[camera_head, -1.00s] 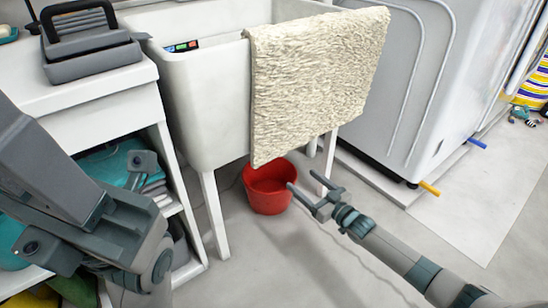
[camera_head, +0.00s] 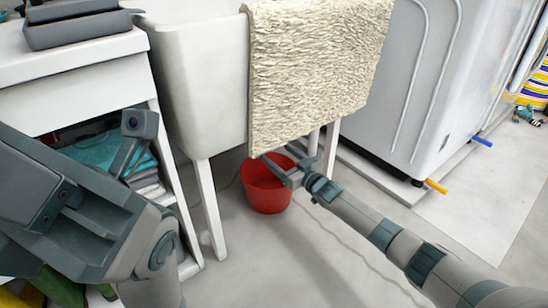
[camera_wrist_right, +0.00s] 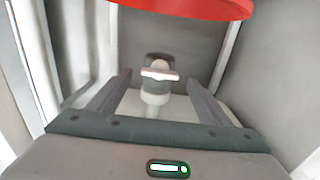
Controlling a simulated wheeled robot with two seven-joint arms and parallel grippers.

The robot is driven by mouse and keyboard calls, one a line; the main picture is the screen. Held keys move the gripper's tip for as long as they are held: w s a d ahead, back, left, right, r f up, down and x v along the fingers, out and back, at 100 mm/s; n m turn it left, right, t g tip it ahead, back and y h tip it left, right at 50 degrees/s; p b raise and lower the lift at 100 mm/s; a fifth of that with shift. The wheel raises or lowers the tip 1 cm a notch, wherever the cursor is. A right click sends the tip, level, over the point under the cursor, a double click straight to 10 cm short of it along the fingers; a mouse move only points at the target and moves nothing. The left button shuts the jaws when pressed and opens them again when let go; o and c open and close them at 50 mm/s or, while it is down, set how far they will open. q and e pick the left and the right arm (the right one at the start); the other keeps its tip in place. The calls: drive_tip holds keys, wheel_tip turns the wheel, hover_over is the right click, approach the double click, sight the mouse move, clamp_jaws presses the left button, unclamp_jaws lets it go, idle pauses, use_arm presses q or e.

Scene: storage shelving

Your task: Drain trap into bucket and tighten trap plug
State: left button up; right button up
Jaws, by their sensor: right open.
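A red bucket (camera_head: 264,192) stands on the floor under the white utility sink (camera_head: 196,85). My right gripper (camera_head: 285,159) is open, with its fingers over the bucket's rim in the head view. In the right wrist view, a white drain piece (camera_wrist_right: 157,76), which looks like the trap with its plug, stands between the open fingers, with no clear contact. The bucket's red rim (camera_wrist_right: 195,8) crosses the top of that view. The beige rug over the sink front hides the trap from the head view. My left arm fills the lower left; its fingers cannot be made out.
A beige rug (camera_head: 315,80) hangs low over the sink front. White sink legs (camera_head: 209,208) flank the bucket. A white shelf unit (camera_head: 75,70) stands at left and a large grey-white appliance (camera_head: 425,90) at right. The floor in front is clear.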

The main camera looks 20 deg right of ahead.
drive_tip(key=shift+b+x, duration=0.75)
drive_tip(key=shift+x, duration=0.9)
drive_tip(key=c, duration=1)
